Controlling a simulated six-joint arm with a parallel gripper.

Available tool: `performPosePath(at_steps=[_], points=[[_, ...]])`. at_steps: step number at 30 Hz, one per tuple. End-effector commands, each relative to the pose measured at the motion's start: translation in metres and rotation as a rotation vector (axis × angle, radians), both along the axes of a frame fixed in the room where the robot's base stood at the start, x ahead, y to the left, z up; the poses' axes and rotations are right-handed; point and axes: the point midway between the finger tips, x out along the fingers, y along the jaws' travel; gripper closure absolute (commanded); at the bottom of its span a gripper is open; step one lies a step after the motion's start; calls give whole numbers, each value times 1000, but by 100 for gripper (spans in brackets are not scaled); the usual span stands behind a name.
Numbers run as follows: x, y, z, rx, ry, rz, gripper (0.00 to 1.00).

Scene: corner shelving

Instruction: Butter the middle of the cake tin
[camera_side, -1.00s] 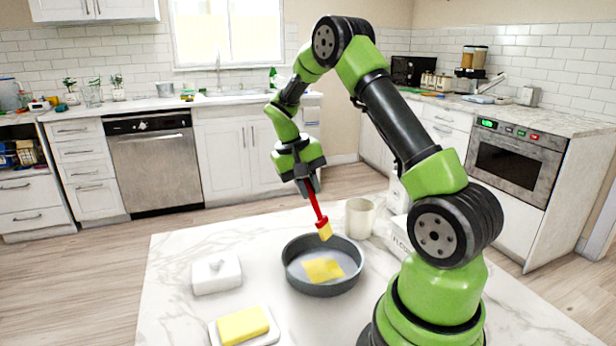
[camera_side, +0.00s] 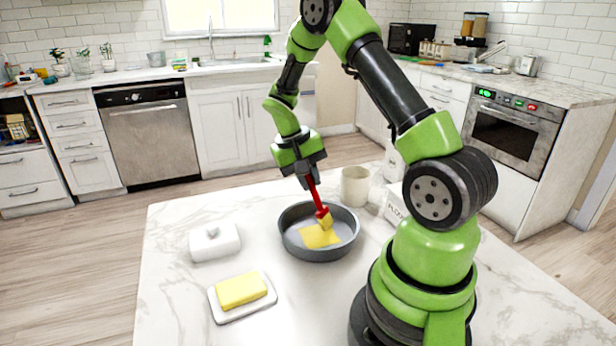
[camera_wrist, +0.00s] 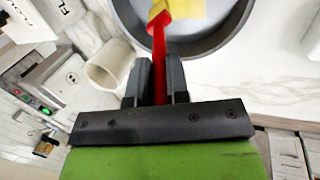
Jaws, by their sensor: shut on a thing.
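My gripper (camera_side: 308,180) is shut on the red handle of a pastry brush (camera_side: 317,195), above the far side of the cake tin. The brush points down into the tin, and its yellow bristles are at or just above a yellow butter patch (camera_side: 313,238) on the tin's floor; I cannot tell if they touch. The round grey cake tin (camera_side: 290,243) stands on the marble counter. In the wrist view, the red brush (camera_wrist: 159,50) sits between the fingers (camera_wrist: 160,82), with the tin (camera_wrist: 215,45) beyond. A butter block (camera_side: 241,289) lies on a white dish in front.
The counter's left front is clear.

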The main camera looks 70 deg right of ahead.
Motion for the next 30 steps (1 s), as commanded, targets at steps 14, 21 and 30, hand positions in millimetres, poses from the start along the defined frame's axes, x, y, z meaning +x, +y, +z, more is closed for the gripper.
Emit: performPosePath(at_steps=[14, 21, 30], points=[[20, -21, 23, -1, -4, 0, 100], [20, -21, 45, -1, -3, 1, 100], [20, -21, 71, -1, -3, 1, 100]])
